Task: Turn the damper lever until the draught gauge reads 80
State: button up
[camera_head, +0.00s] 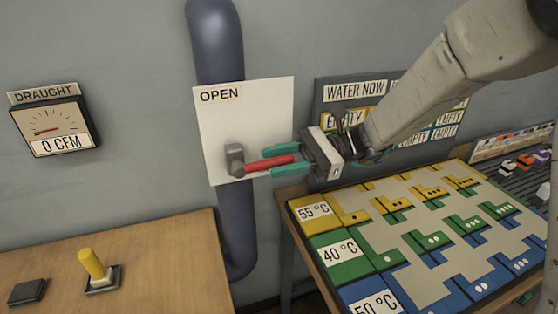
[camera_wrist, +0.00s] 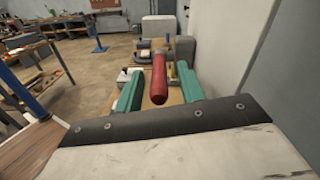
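The damper lever (camera_head: 255,166) has a red handle and a grey hub on a white plate (camera_head: 250,115) marked OPEN at the top. The handle points right, tilted slightly upward. The draught gauge (camera_head: 50,127) on the left wall reads 0 CFM, its needle pointing left. My gripper (camera_head: 270,161) has its two green fingers above and below the handle. In the wrist view the red handle (camera_wrist: 159,82) lies between the fingers with a gap on each side. My gripper is open around it, not closed on it.
A blue-grey pipe (camera_head: 217,40) runs behind the plate. A wooden table (camera_head: 165,255) at lower left holds a yellow peg (camera_head: 92,264) and a dark block (camera_head: 27,292). A coloured temperature board (camera_head: 455,225) stands right, below a WATER NOW panel (camera_head: 352,75).

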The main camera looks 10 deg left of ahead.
jog(key=shift+s+a, duration=0.15)
jog(key=shift+a, duration=0.1)
grip_shut()
